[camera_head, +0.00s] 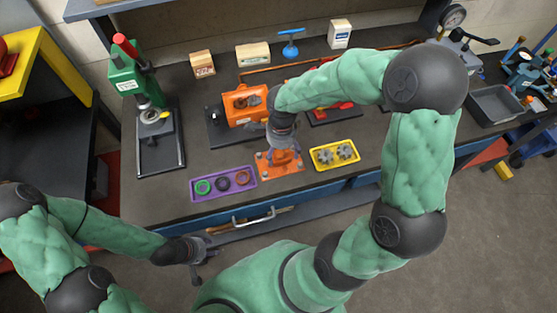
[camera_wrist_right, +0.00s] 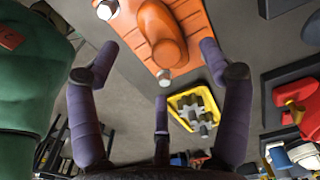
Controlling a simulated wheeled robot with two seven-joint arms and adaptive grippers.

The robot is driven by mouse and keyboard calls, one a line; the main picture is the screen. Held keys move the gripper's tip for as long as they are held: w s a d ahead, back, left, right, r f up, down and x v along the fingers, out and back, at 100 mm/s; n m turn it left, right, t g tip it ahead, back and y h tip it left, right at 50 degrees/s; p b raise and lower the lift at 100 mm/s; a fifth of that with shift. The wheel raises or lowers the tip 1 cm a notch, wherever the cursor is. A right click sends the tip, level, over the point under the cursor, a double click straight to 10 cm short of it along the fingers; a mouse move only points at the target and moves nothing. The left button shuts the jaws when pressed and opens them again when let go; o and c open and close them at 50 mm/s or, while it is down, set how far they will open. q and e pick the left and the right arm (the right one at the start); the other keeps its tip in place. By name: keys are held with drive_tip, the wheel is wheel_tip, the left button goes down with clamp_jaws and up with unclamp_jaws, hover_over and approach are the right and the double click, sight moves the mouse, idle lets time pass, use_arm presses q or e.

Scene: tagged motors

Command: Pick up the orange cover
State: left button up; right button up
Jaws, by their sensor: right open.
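The orange cover (camera_head: 285,163) lies on the workbench near its front edge, between the purple tray and the yellow tray. It has a flat plate with bolts and a raised rounded middle. My right gripper (camera_head: 282,148) is above it and partly hides it. In the right wrist view the cover (camera_wrist_right: 163,35) shows between and beyond the spread fingers of my right gripper (camera_wrist_right: 158,68), which is open and empty. I cannot tell from these views how near the fingertips are to it. My left gripper (camera_head: 203,262) hangs in front of the bench, away from the cover; its fingers are too small to read.
The purple tray (camera_head: 192,197) with rings is left of the cover; the yellow tray (camera_head: 334,166) with gears is right. An orange motor (camera_head: 243,105) stands behind. A green press (camera_head: 136,82) is at the left, a grey bin (camera_head: 494,106) at the right.

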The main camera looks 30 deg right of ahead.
sight(280, 155)
drive_tip(key=shift+w+a+f+b, duration=0.1)
drive_tip(key=shift+f+b, duration=0.15)
drive_tip(key=shift+f, duration=1.1)
drive_tip(key=shift+a+f+b, duration=0.1)
drive_tip(key=shift+f+b, duration=0.15)
drive_tip(key=shift+f, duration=1.1)
drive_tip(key=shift+r, duration=0.1)
clamp_jaws()
